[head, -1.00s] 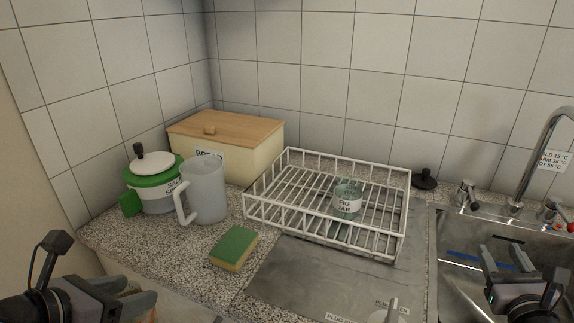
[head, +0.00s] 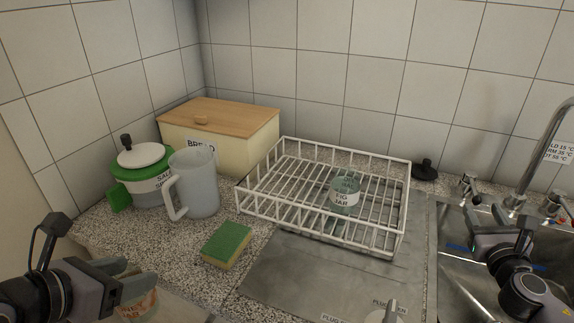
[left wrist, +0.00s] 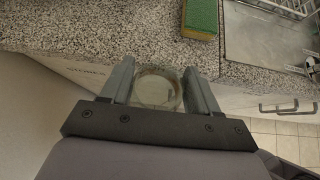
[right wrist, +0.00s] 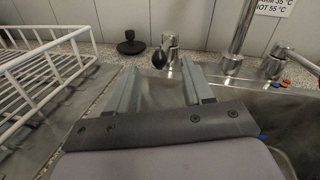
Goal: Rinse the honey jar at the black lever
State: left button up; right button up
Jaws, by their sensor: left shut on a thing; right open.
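A clear glass jar (left wrist: 156,88) sits between the fingers of my left gripper (left wrist: 158,72), which is shut on it. In the head view the jar (head: 140,305) shows an orange-toned label, partly hidden by the gripper (head: 125,280); I cannot read it. It is held in front of the counter at the lower left. The black lever (right wrist: 158,58) is the black-knobbed handle on a chrome valve at the back of the sink. My right gripper (right wrist: 158,75) is open and empty over the sink, just in front of the lever, with no visible contact.
A white wire rack (head: 395,240) holds a fig jar (head: 345,190). A black plug (head: 424,170) lies behind it. A sponge (head: 227,243), frosted jug (head: 195,185), green salad spinner (head: 145,170) and bread box (head: 225,140) stand left. The tap (head: 530,160) rises right of the lever.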

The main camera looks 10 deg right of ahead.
aim_at(476, 200)
jog(key=shift+x, duration=2.5)
grip_shut()
